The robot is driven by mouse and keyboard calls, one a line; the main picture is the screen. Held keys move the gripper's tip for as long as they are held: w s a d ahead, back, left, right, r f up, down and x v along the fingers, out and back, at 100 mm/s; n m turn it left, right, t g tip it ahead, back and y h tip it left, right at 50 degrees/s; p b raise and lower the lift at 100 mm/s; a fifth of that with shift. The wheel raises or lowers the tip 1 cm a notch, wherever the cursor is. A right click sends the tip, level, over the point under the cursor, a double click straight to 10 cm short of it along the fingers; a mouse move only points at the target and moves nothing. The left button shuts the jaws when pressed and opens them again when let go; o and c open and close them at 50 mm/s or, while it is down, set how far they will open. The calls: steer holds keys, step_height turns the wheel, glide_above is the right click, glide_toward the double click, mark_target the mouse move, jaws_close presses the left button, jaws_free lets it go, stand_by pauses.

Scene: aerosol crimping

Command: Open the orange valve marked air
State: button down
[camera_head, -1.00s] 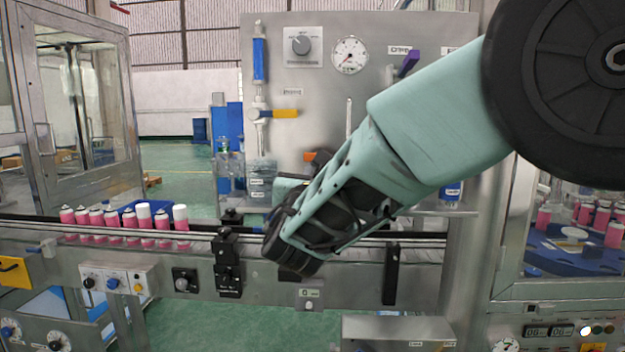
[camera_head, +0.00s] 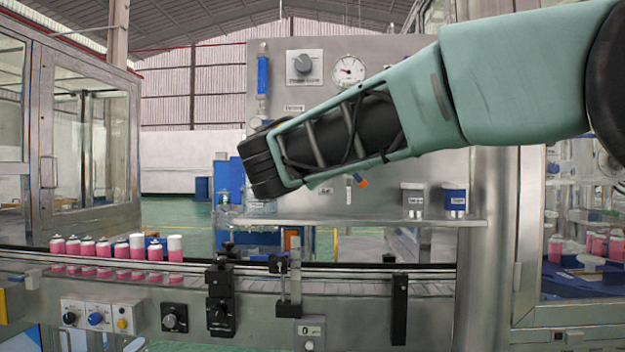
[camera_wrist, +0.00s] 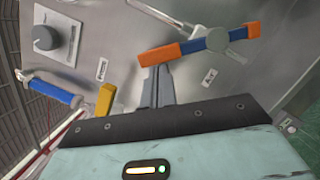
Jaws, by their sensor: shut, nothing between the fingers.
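An orange-and-blue lever handle (camera_wrist: 214,41) on a metal stem sits on the steel panel in the wrist view. My gripper (camera_wrist: 158,70) is shut and empty, its fingertips right by the lever's left orange end; whether they touch cannot be told. A yellow-orange handle (camera_wrist: 104,98) sits further left, beside a blue cylinder (camera_wrist: 50,90).
The panel carries a dial (camera_head: 303,66) and a round gauge (camera_head: 347,70). A shelf (camera_head: 380,220) with two small tubs (camera_head: 413,200) runs below. Pink cans (camera_head: 120,250) stand on the conveyor at left, with black brackets (camera_head: 220,290) along its front.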

steer(key=shift+s+d+r+m+g+h+b, duration=0.1)
steer(key=shift+d+r+m+g+b, duration=0.15)
steer(key=shift+d+r+m+b, duration=0.8)
steer(key=shift+w+d+r+m+g+h+b, duration=0.1)
steer(key=shift+d+m+g+b, duration=0.3)
steer(key=shift+m, duration=1.2)
steer(key=shift+s+d+r+m+g+h+b, duration=0.15)
steer(key=shift+d+r+m+b, duration=0.35)
steer(key=shift+m+b, duration=0.65)
steer(key=shift+m, duration=0.3)
